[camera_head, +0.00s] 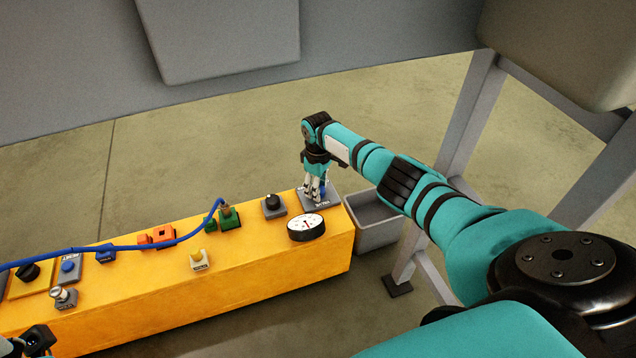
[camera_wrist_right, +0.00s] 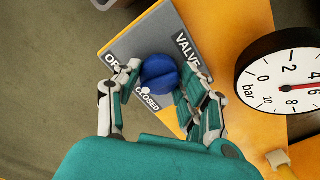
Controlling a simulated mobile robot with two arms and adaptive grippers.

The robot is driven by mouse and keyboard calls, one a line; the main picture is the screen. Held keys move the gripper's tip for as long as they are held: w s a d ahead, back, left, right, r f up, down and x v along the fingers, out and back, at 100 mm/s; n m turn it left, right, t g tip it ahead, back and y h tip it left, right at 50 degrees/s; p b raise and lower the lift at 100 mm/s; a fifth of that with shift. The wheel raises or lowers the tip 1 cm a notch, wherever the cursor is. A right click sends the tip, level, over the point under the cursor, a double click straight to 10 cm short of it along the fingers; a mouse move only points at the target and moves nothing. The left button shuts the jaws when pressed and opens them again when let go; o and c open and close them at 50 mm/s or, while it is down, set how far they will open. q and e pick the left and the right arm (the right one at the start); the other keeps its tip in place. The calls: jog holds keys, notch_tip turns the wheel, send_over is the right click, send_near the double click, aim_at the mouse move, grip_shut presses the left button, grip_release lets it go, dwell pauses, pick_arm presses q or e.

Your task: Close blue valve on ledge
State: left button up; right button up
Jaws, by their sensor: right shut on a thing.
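The blue valve (camera_wrist_right: 158,73) is a round knob on a grey plate (camera_wrist_right: 135,40) lettered "VALVE", "CLOSED" and a partly covered "OP…". In the head view the plate (camera_head: 327,204) lies at the right end of the yellow ledge (camera_head: 240,265), and the valve is mostly hidden by fingers. My right gripper (camera_head: 316,195) reaches down onto it. In the right wrist view this gripper (camera_wrist_right: 159,78) is shut on the knob, one finger on each side. A dark part at the lower left corner of the head view seems to be my left gripper (camera_head: 36,342); its fingers are unclear.
A round pressure gauge (camera_head: 306,228) stands close to the valve plate, with a black knob (camera_head: 272,202) beyond. A blue hose (camera_head: 130,245) runs over several switches to a green block (camera_head: 229,218). A grey bin (camera_head: 372,238) and metal legs stand right of the ledge.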

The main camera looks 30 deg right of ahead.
jog(key=n, duration=0.5)
jog(key=shift+n, duration=0.3)
jog(key=n, duration=0.5)
jog(key=shift+n, duration=0.4)
jog(key=o, duration=1.2)
jog(key=shift+c, duration=0.2)
jog(key=shift+r, duration=0.1)
notch_tip(320, 180, up, 12)
